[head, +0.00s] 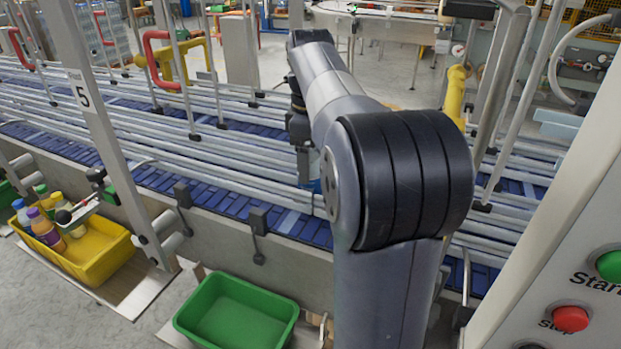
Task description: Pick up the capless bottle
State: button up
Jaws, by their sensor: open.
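My arm reaches out over the blue conveyor (240,205), and its wrist points down. My gripper (304,158) is low over the belt, partly hidden behind my own arm link. A small pale and blue thing (313,184) shows just under it at the belt. It may be part of a bottle, but too little shows to tell, and I cannot see a bottle mouth. My gripper is open, though its fingertips are not clear. No bottle is clearly recognisable as capless.
A yellow crate (88,272) at the left holds several bottles with coloured caps. An empty green crate (237,312) stands in front of the conveyor. Metal guide rails run along the belt. A post marked 5 (95,120) and a button panel (560,280) flank the space.

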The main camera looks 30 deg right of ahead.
jog(key=shift+c, duration=0.5)
jog(key=c, duration=1.5)
